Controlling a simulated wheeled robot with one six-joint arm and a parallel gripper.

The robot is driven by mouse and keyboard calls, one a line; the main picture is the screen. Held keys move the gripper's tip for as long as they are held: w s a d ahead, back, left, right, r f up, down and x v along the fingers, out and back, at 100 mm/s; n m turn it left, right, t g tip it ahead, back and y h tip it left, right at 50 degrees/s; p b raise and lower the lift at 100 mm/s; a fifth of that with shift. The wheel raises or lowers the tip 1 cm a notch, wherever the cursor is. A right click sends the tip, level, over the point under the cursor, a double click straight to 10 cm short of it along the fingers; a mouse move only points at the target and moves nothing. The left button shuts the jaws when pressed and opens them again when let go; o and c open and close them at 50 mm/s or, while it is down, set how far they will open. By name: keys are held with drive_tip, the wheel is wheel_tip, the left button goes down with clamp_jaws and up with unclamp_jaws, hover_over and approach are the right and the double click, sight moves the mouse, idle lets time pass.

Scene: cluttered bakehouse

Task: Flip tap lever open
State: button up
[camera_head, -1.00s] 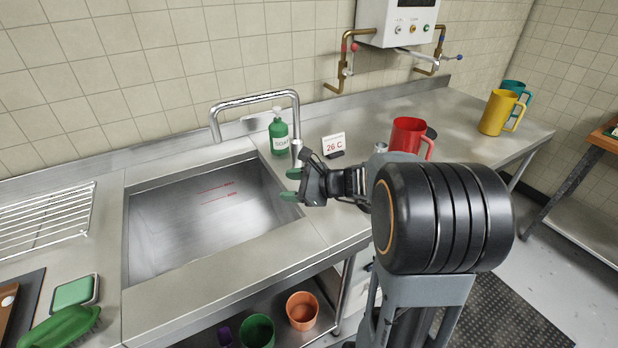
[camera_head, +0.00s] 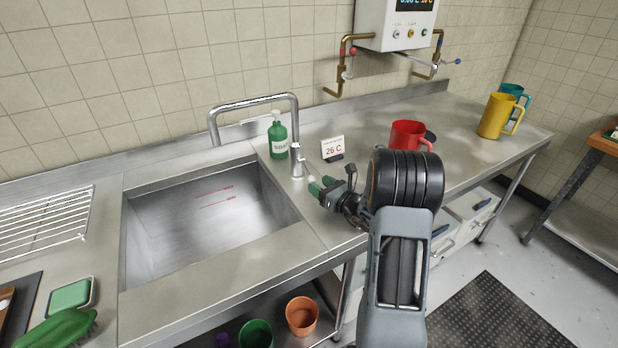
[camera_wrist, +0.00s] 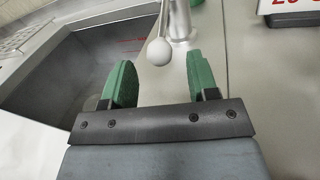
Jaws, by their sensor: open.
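The chrome tap (camera_head: 296,130) rises from the counter at the right edge of the sink, its spout arching left. In the wrist view its lever (camera_wrist: 161,24) is a thin rod ending in a pale ball (camera_wrist: 159,52). My gripper (camera_head: 321,185) is open, with green fingertips just to the right of the tap's base. In the wrist view, the ball shows between the two spread fingers of my gripper (camera_wrist: 159,66), with gaps on both sides. I cannot tell how far ahead of the fingertips it is.
A green soap bottle (camera_head: 278,138) stands behind the tap. A 26 C sign (camera_head: 333,148) and a red jug (camera_head: 408,134) stand on the counter to the right. The sink basin (camera_head: 200,220) is empty at left.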

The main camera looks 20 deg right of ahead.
sight(307, 172)
drive_tip(key=shift+p+x, duration=0.4)
drive_tip(key=shift+x, duration=2.6)
drive_tip(key=shift+a, duration=0.1)
clamp_jaws()
